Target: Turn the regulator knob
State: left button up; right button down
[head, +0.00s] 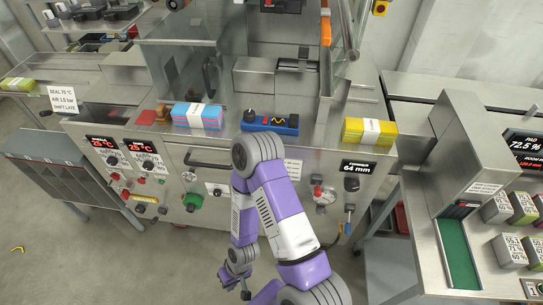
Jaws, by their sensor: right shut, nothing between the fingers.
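A green round knob (193,201) sits low on the machine's front panel, below a small white dial (188,177). A red and silver fitting with a knob (323,195) sits on the panel's right part. No label tells me which one is the regulator. My right arm folds up in front of the panel and back down. My right gripper (244,288) hangs low near the bottom edge, shut and empty, below and to the right of the green knob and apart from it. My left gripper is out of view.
Black dials (113,161) sit under red displays (102,143) at left. A sign (63,99) reads "SEAL 70 °C, AIR 1.5 bar". Blue-pink (198,117) and yellow (369,132) packs lie on the ledge. A grey cabinet (65,165) stands left, a steel bench (430,215) right.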

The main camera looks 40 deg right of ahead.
aim_at(320, 212)
jog(key=z, duration=0.15)
jog(key=k, duration=0.15)
jog(key=u, duration=1.1)
jog(key=i, duration=0.8)
jog(key=z, duration=2.75)
jog(key=i, duration=0.5)
jog(key=k, duration=0.5)
jog(key=z, duration=1.2)
jog(key=i, duration=0.55)
jog(key=u, duration=0.25)
